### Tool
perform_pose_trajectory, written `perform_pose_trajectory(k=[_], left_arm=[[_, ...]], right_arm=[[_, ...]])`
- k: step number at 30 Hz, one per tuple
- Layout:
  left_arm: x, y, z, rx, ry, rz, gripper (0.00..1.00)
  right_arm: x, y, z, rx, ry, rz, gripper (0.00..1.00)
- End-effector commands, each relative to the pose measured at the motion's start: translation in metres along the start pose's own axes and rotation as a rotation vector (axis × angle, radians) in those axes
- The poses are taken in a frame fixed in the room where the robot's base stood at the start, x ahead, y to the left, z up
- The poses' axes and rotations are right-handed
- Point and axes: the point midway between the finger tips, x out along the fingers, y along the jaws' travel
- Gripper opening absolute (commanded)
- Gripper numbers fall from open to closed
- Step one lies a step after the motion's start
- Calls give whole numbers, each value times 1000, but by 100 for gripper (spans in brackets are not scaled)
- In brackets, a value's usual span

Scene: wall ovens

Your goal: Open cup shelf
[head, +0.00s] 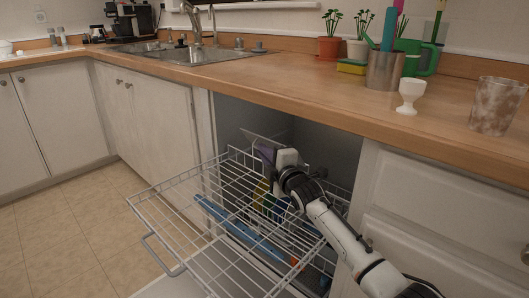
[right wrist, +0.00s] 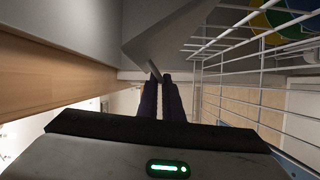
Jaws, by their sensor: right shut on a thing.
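The cup shelf looks like a thin grey panel (head: 256,136) above the back left part of the pulled-out wire rack (head: 165,203). It shows large in the right wrist view (right wrist: 190,35), with a narrow corner reaching down to my fingertips. My right gripper (head: 262,150) reaches in over the rack from the right. Its two dark fingers (right wrist: 161,82) are close together on that corner of the panel. The exact contact is small and dark. My left gripper is not in view.
The rack has wire sides and a front handle (head: 160,255); blue and yellow items show through it. A wooden counter (head: 300,90) overhangs the opening, with a white egg cup (head: 410,95) and a glass (head: 496,105) near its edge. Tiled floor (head: 75,235) is free at left.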

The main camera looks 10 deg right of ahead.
Motion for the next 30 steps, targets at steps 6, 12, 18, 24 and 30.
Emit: perform_pose_trajectory(k=[6, 12, 18, 24, 30], left_arm=[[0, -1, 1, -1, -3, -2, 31], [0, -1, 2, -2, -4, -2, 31], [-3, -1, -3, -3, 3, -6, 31], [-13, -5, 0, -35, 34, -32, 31], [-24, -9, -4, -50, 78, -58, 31]], right_arm=[[0, -3, 2, 1, -3, -7, 14], [0, -2, 1, 1, -2, -4, 14], [-6, -1, 1, 0, -1, -4, 14], [-33, 0, 1, 0, -2, -6, 14], [-68, 0, 1, 0, -2, -7, 14]])
